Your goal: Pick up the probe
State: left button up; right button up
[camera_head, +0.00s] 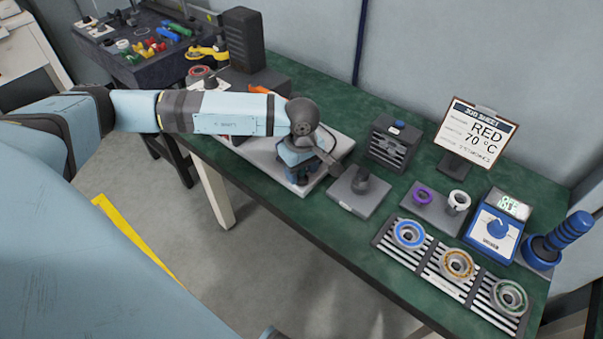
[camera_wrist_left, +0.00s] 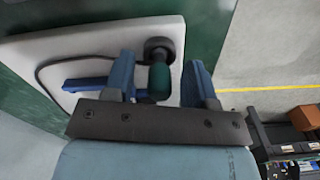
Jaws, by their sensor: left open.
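My left gripper (camera_head: 300,176) reaches down over a pale board (camera_head: 262,163) on the green bench. In the left wrist view its two blue fingers (camera_wrist_left: 161,64) are open, one on each side of a dark teal cylinder (camera_wrist_left: 158,84), which looks like the probe's handle. The cylinder joins a round black end (camera_wrist_left: 159,48) and lies between the fingers. I cannot tell whether they touch it. A dark cable (camera_wrist_left: 75,54) curves over the board, and a blue piece (camera_wrist_left: 84,84) lies left of the fingers. In the head view the arm mostly hides the probe.
A black box (camera_head: 244,38) stands behind my arm.

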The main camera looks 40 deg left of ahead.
pick_arm(q)
grip_shut()
dwell(0.3)
notch_tip(320, 180, up, 20)
dwell(0.5)
